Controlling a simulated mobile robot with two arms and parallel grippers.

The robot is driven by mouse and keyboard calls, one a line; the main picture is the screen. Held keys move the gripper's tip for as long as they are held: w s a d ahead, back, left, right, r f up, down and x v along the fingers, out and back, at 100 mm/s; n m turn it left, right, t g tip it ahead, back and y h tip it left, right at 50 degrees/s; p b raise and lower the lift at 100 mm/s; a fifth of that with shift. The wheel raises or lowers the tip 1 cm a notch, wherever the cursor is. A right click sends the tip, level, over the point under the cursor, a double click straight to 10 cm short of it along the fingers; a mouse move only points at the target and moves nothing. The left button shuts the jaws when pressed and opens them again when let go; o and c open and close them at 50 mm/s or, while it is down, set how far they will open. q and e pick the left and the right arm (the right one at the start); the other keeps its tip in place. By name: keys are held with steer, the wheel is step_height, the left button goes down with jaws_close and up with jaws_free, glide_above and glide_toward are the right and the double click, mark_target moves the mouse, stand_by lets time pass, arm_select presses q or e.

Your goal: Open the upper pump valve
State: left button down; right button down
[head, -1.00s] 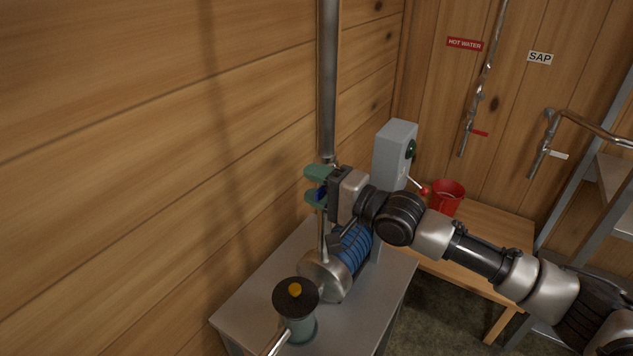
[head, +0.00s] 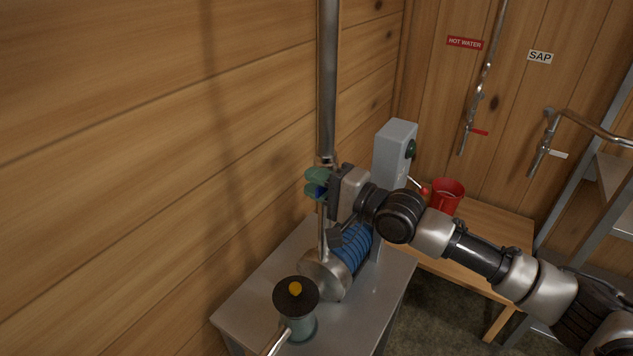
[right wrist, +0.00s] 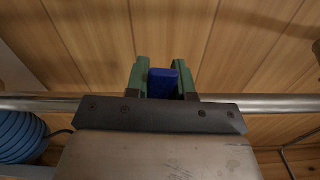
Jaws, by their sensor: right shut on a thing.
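The upper pump valve's blue handle (right wrist: 163,84) sits between the two green fingers of my right gripper (right wrist: 165,80) in the right wrist view. In the head view a little of the blue handle (head: 321,192) shows between the fingers of the right gripper (head: 316,184), beside the vertical steel pipe (head: 328,90). The right gripper is shut on the handle. The valve body is mostly hidden behind the gripper. The pump (head: 326,275) with its blue ribbed motor (head: 352,250) stands below. My left gripper is not in view.
A metal bench (head: 245,310) carries the pump and a round black-topped fitting with a yellow cap (head: 296,290). A grey switch box (head: 393,150) stands behind. A red mug (head: 447,197) is on a wooden table (head: 500,225). The plank wall is close on the left.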

steer(key=shift+w+d+r+m+p, duration=0.15)
steer(key=shift+r+m+p, duration=0.45)
steer(key=shift+m, duration=0.4)
steer(key=shift+w+d+r+m+p, duration=0.15)
steer(key=shift+r+m+p, duration=0.3)
steer(key=shift+m+p, duration=0.5)
steer(key=shift+w+r+m+p, duration=0.15)
steer(key=shift+r+m+p, duration=0.4)
steer(key=shift+m, duration=0.5)
steer(key=c, duration=1)
jaws_free()
steer(key=shift+o, duration=0.2)
steer(key=shift+d, duration=0.1)
steer(key=b, duration=0.3)
glide_toward(321, 166)
steer(key=shift+s+d+r, duration=0.1)
steer(key=shift+s+r, duration=0.5)
steer(key=shift+s, duration=0.35)
steer(key=shift+s+d+r, duration=0.1)
steer(key=shift+s+r, duration=0.45)
steer(key=shift+s, duration=0.35)
